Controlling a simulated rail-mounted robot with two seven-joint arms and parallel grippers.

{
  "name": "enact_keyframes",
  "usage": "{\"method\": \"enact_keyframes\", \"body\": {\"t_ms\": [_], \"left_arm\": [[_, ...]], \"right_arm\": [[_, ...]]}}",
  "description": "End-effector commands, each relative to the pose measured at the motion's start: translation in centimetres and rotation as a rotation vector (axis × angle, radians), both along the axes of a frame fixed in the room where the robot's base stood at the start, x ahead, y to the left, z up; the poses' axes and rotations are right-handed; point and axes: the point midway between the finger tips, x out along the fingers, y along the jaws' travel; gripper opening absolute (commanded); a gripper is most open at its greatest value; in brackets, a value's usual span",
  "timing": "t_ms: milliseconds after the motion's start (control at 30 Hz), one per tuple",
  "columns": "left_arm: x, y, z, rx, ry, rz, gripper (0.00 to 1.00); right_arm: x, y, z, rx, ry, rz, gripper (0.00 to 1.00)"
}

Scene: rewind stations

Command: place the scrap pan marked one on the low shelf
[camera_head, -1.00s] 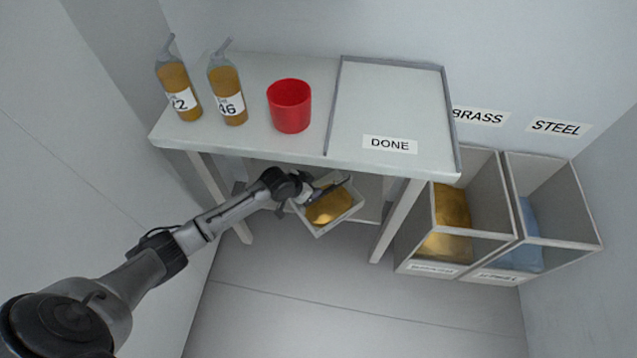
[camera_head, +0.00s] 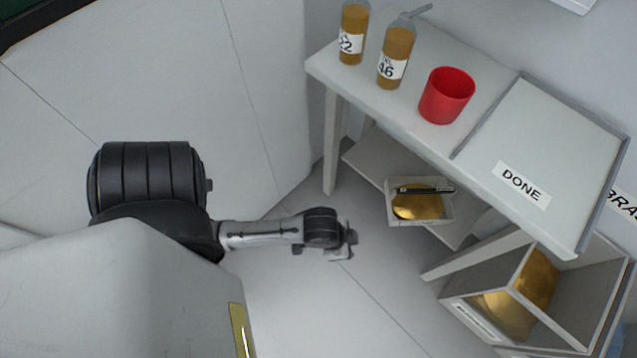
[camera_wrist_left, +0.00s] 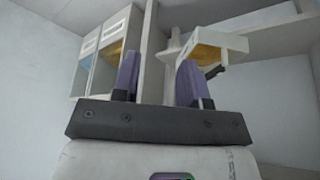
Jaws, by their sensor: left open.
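The scrap pan (camera_head: 451,214) is a pale open tray with brass-coloured scrap (camera_head: 415,206) in it and a dark bar across its top. It sits at the low shelf (camera_head: 364,159) under the bench and seems to jut past the shelf's front edge. I cannot read its mark. The pan also shows at the upper right of the left wrist view (camera_wrist_left: 228,42). My left gripper (camera_head: 349,243) is open and empty, apart from the pan and in front of the shelf. Its two purple fingers (camera_wrist_left: 159,72) show nothing between them. My right gripper is out of view.
The bench top (camera_head: 480,112) holds two bottles (camera_head: 352,35) (camera_head: 396,57), a red cup (camera_head: 447,95) and a tray area labelled DONE (camera_head: 545,140). The floor before the shelf is clear.

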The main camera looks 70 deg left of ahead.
Motion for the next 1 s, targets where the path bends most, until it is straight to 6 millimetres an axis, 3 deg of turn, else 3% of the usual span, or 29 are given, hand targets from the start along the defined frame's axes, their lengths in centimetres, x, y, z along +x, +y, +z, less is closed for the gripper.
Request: {"method": "enact_keyframes", "body": {"t_ms": [33, 100, 300, 767, 1000], "left_arm": [[-2.0, 0.0, 1.0, 0.008, 0.021, 0.03, 0.4], [-4.0, 0.2, 2.0, 0.026, 0.047, 0.065, 0.4], [-6.9, 0.9, 3.7, 0.057, 0.088, 0.124, 0.4], [-7.1, 0.9, 4.3, 0.059, 0.09, 0.129, 0.4], [-7.1, 0.9, 7.5, 0.059, 0.09, 0.128, 0.4]], "right_arm": [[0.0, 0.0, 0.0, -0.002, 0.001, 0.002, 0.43], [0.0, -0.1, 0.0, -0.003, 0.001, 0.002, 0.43], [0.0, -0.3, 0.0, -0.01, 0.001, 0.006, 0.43], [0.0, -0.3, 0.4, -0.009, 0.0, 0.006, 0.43], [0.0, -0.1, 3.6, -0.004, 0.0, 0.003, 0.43]]}}
